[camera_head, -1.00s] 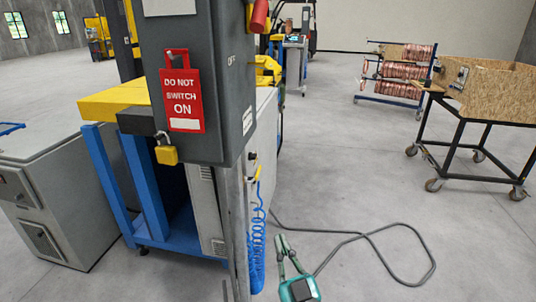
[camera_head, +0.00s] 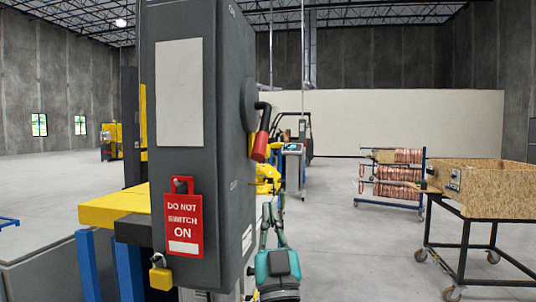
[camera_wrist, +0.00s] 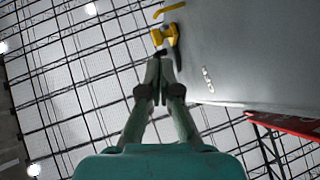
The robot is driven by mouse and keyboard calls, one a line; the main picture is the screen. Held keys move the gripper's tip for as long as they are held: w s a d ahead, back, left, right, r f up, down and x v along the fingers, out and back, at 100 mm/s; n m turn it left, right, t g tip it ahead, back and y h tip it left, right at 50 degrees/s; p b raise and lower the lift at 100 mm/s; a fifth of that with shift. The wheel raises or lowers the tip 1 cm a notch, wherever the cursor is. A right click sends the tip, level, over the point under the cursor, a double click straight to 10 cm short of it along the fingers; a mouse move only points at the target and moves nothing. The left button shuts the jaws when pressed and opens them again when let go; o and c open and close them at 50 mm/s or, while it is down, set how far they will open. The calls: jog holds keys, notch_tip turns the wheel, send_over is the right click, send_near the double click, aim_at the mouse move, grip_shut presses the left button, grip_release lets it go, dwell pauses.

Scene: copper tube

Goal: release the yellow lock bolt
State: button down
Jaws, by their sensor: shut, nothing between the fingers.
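A yellow bolt fitting (camera_wrist: 172,35) sits on the grey cabinet face in the wrist view, with a dark bar beside it and a curved yellow piece (camera_wrist: 170,9) farther up. My gripper (camera_wrist: 160,62) is shut and empty, its fingertips pointing at the fitting from just below in the picture; contact cannot be judged. In the head view my gripper (camera_head: 269,208) stands upright beside the right side of the grey cabinet (camera_head: 190,110). A yellow part (camera_head: 266,180) shows above the fingertips; I cannot tell if it is the same fitting.
A red-handled switch lever (camera_head: 261,147) sticks out from the cabinet's right side above my gripper. A red warning tag (camera_head: 183,222) and a yellow padlock (camera_head: 161,277) hang at its front.

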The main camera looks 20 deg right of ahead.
jog(key=m+h, duration=0.1)
jog(key=h, duration=0.1)
send_near(267, 155)
jog(key=s+r, duration=0.1)
jog(key=r, duration=0.1)
jog(key=shift+s+f, duration=0.15)
jog(key=shift+s, duration=0.1)
jog(key=shift+w, duration=0.1)
jog(key=x, duration=1)
jog(key=shift+a, duration=0.15)
jog(key=shift+f, duration=1.55)
jog(key=shift+f, duration=0.1)
